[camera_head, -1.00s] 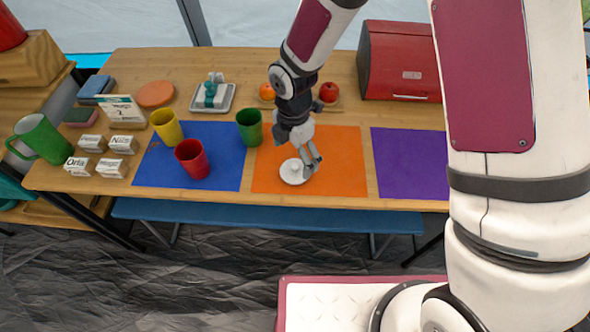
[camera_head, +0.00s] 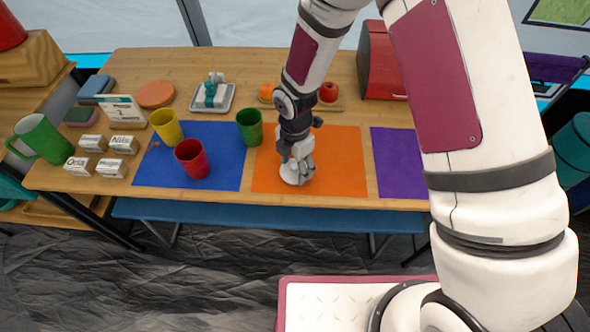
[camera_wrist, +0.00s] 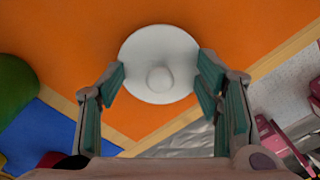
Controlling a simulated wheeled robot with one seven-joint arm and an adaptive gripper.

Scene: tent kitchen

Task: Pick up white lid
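The white lid (camera_head: 291,174) lies on the orange mat (camera_head: 340,165), near the table's front edge. In the wrist view the lid (camera_wrist: 140,62) is a round white disc with a small knob (camera_wrist: 159,77) at its middle. My gripper (camera_head: 300,172) is just above the lid and hides part of it in the head view. In the wrist view my gripper (camera_wrist: 162,85) is open, with its two teal-padded fingers apart, one to each side of the knob. I cannot tell whether the fingertips touch the lid.
A green cup (camera_head: 249,127), a red cup (camera_head: 191,158) and a yellow cup (camera_head: 166,126) stand to the left. A purple mat (camera_head: 397,160) lies clear to the right. A plate with fruit (camera_head: 335,104) is behind my gripper.

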